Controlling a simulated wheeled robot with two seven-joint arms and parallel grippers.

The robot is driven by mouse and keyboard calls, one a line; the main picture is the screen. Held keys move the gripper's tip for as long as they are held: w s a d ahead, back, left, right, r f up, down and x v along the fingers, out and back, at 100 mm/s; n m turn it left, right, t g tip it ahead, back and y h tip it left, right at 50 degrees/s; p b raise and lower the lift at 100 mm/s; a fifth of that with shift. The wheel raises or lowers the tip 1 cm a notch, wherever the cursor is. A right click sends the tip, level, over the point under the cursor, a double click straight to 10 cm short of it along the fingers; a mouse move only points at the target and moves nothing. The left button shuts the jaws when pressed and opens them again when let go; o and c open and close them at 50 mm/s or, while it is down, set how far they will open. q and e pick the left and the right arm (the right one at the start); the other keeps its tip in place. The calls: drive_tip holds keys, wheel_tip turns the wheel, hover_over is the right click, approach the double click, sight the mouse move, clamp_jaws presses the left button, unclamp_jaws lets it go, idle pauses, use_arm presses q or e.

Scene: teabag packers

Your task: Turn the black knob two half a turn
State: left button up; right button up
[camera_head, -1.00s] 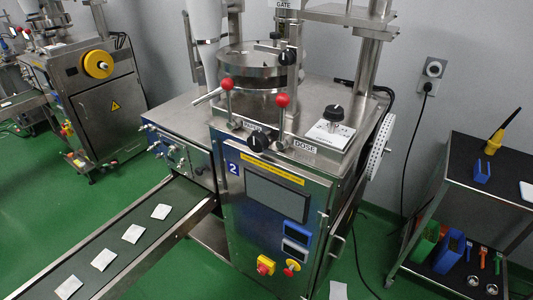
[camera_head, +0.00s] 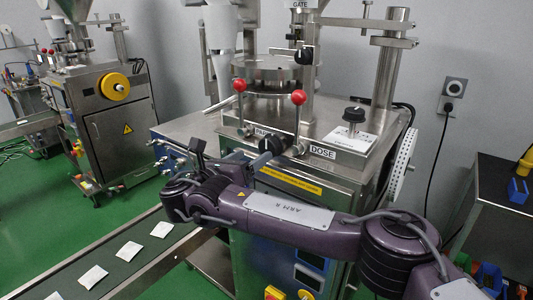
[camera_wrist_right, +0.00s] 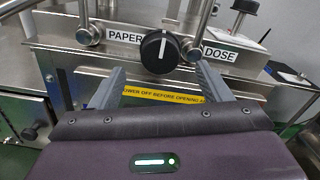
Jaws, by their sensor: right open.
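The black knob (camera_wrist_right: 159,52) is on the machine's front face between the PAPER and DOSE labels, with its white pointer line roughly upright. It also shows in the head view (camera_head: 276,145). My right gripper (camera_wrist_right: 159,70) is open, with one finger on each side below the knob in the wrist picture. The fingers are empty and appear short of the knob. In the head view my right gripper (camera_head: 248,160) is partly hidden by my arm and lies left of and just below the knob. My left gripper is not in view.
Red-ball levers (camera_head: 239,86) (camera_head: 298,97) stand either side of the knob. Other black knobs are above, by GATE (camera_head: 305,55) and on the machine top (camera_head: 354,115). A conveyor (camera_head: 60,270) with teabags is at lower left. A dark cart (camera_head: 500,190) stands right.

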sight(267, 148)
drive_tip(key=p+x, duration=0.1)
drive_tip(key=x, duration=0.5)
drive_tip(key=shift+w+d, duration=0.35)
drive_tip(key=shift+w, duration=0.15)
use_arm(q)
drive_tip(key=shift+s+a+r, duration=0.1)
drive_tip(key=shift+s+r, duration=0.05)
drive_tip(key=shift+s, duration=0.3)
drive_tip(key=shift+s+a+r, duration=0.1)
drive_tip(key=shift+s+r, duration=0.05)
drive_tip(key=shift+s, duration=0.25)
use_arm(e)
drive_tip(key=shift+c, duration=0.4)
drive_tip(key=c, duration=0.9)
drive_tip(key=shift+f, duration=0.1)
drive_tip(key=m+b, duration=0.3)
drive_tip(key=b, duration=0.1)
drive_tip(key=shift+f, duration=0.15)
drive_tip(key=m+b, duration=0.3)
drive_tip(key=shift+s+d+m, duration=0.1)
drive_tip(key=shift+m, duration=0.2)
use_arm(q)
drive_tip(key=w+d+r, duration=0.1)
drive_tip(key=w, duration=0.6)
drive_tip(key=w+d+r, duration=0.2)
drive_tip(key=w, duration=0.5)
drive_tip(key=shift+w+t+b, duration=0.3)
use_arm(e)
drive_tip(key=shift+r, duration=0.25)
